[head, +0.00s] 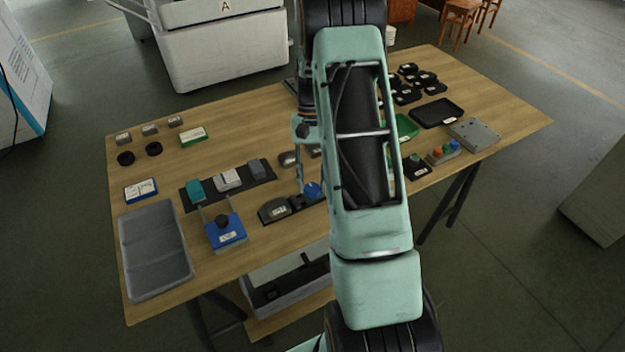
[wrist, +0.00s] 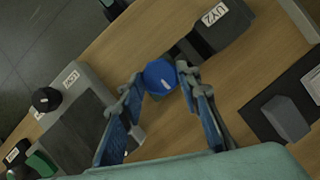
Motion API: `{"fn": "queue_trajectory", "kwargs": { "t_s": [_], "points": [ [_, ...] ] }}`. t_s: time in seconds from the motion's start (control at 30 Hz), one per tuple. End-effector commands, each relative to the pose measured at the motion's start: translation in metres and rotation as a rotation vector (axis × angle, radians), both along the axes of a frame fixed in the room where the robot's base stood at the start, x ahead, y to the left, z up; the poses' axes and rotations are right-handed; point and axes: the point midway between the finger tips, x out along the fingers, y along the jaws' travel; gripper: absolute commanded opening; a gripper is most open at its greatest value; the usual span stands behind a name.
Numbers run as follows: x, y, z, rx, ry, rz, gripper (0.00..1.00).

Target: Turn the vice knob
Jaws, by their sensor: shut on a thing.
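The blue vice knob (head: 312,189) sits at the right end of the vice (head: 275,210), a dark low body with a white label, near the front of the wooden table. In the wrist view the round knob (wrist: 160,77) has a white mark on top, and the vice body (wrist: 225,35) lies up and right of it. My gripper (wrist: 161,80) is shut on the knob, with one finger on each side. In the head view my gripper (head: 304,184) is partly hidden by my arm, which also covers the table to the right of the knob.
A blue box with a black knob (head: 225,236) and a grey tray (head: 131,263) stand left of the vice. A dark mat (head: 262,171) with several blocks lies behind it. In the wrist view a grey labelled block (wrist: 92,88) and another black knob (wrist: 45,98) are left of my fingers.

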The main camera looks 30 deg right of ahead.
Motion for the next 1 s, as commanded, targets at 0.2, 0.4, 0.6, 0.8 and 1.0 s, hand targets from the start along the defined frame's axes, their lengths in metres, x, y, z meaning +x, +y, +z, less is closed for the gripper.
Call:
{"fn": "queue_trajectory", "kwargs": {
  "t_s": [0.2,0.4,0.6,0.8,1.0],
  "points": [
    [0.0001,-0.0003,-0.0003,0.0,-0.001,0.011,0.07],
    [0.0,-0.0002,-0.0003,-0.001,-0.001,0.01,0.07],
    [0.0,-0.0001,-0.0002,0.0,0.0,0.01,0.49],
    [0.0,0.0,-0.0001,0.0,0.0,0.009,0.49],
    [0.0045,-0.0018,0.0097,-0.001,-0.002,0.009,0.49]
  ]
}}
